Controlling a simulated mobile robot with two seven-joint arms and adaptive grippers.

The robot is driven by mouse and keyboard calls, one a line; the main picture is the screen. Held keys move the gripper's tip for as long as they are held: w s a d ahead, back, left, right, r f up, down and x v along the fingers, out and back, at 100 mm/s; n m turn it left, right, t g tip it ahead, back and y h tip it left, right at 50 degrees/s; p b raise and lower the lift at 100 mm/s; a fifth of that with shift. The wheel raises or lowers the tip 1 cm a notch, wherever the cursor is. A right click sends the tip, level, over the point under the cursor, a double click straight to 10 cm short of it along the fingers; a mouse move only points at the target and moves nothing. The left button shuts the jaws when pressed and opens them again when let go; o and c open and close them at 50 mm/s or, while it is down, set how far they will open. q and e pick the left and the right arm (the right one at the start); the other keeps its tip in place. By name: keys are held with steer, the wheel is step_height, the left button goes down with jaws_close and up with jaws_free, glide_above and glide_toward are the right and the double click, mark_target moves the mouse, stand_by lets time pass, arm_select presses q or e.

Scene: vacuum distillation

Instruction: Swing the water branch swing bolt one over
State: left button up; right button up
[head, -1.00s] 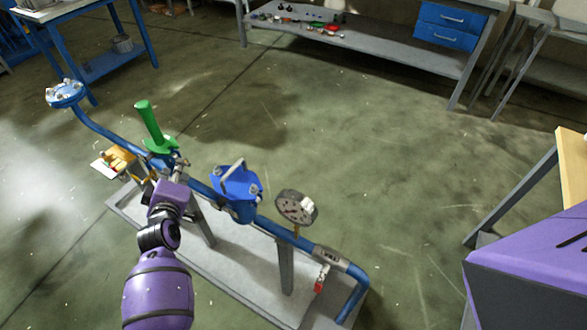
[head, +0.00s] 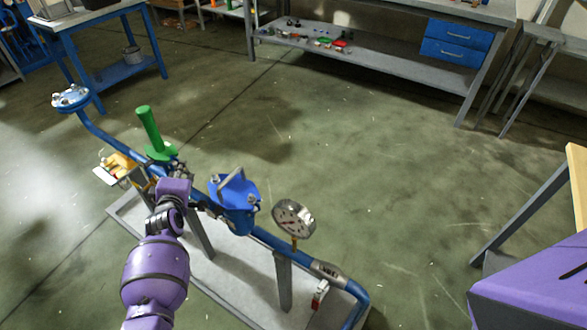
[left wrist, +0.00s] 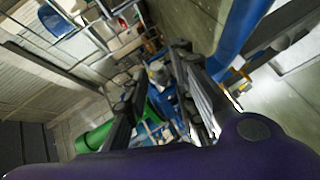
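The blue housing (head: 240,215) sits on the blue pipe (head: 268,240), with a grey bar handle (head: 230,180) over its lid. Small silver bolt heads (head: 252,199) show at its lid rim; I cannot tell which is swing bolt one. My left gripper (head: 203,207) is low at the housing's left side, its tips partly hidden by my wrist. In the left wrist view, my left gripper (left wrist: 160,68) has its two dark fingers apart, with blue and metal parts beyond and between them. Contact with a bolt cannot be made out. My right gripper is out of view.
The pipe rests on a grey base plate (head: 235,270). A flange (head: 70,97) ends the pipe at far left. Open floor lies behind.

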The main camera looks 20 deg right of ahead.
arm_select(q)
steer(key=shift+b+x, duration=0.3)
steer(key=shift+x, duration=0.75)
jaws_close()
